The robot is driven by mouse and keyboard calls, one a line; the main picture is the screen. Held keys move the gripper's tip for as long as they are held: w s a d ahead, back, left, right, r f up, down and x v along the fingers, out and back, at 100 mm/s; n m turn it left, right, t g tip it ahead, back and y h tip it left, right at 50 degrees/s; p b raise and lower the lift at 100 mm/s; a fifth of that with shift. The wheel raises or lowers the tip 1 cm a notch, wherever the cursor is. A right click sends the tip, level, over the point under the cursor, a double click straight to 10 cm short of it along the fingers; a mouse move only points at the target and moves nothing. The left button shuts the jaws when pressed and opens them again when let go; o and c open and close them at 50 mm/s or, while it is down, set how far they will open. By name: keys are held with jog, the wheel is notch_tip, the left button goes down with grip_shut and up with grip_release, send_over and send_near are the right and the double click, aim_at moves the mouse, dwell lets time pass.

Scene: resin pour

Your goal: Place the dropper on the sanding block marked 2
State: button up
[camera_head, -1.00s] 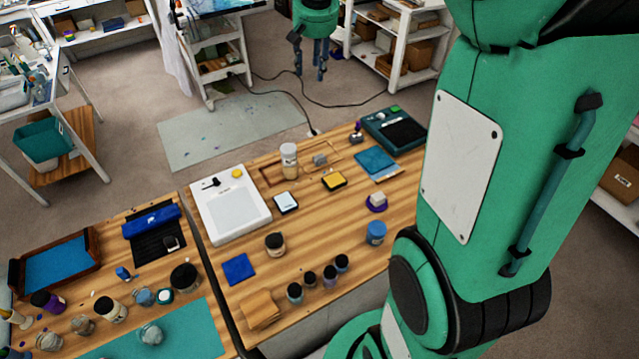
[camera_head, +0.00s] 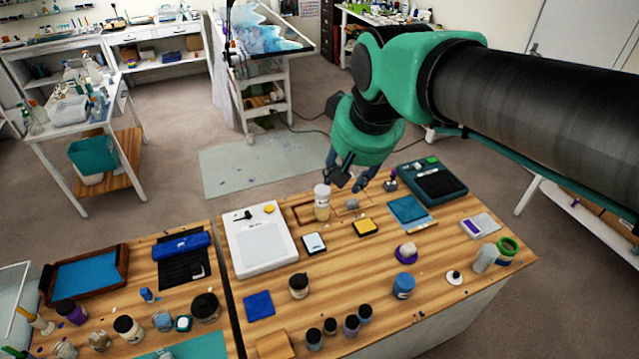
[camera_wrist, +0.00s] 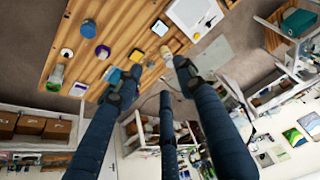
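My gripper (camera_head: 350,180) hangs above the far edge of the right wooden table. In the wrist view my gripper (camera_wrist: 157,72) has its dark fingers spread apart, with nothing between them. A small pad with a pale top (camera_head: 314,243) and a yellow-topped pad (camera_head: 365,227) lie mid-table. They may be sanding blocks, but no number is readable. A small black object (camera_head: 242,215) lies on the white panel's upper edge; I cannot tell whether it is the dropper. A small dark upright item (camera_head: 390,181) stands near the far edge, also unclear.
A white panel (camera_head: 262,262) covers the table's left end. A jar with a pale lid (camera_head: 322,203) stands close below my gripper. A teal device (camera_head: 433,183) is at the back right. Several small jars (camera_head: 351,325) line the front. Bare wood lies mid-table.

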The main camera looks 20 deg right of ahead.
jog(key=s+a+f, duration=0.1)
jog(key=s+f, duration=0.1)
jog(key=s, duration=0.3)
jog(key=s+a+f+n, duration=0.1)
jog(key=s+a+f, duration=0.1)
jog(key=s, duration=0.3)
jog(key=shift+s+a+f+t, duration=0.3)
jog(key=shift+s+t, duration=0.05)
jog(key=shift+t, duration=0.05)
jog(key=shift+f, duration=0.1)
notch_tip(320, 180, down, 8)
jog(key=b, duration=0.8)
jog(key=shift+f+b, duration=0.25)
jog(key=shift+b, duration=0.15)
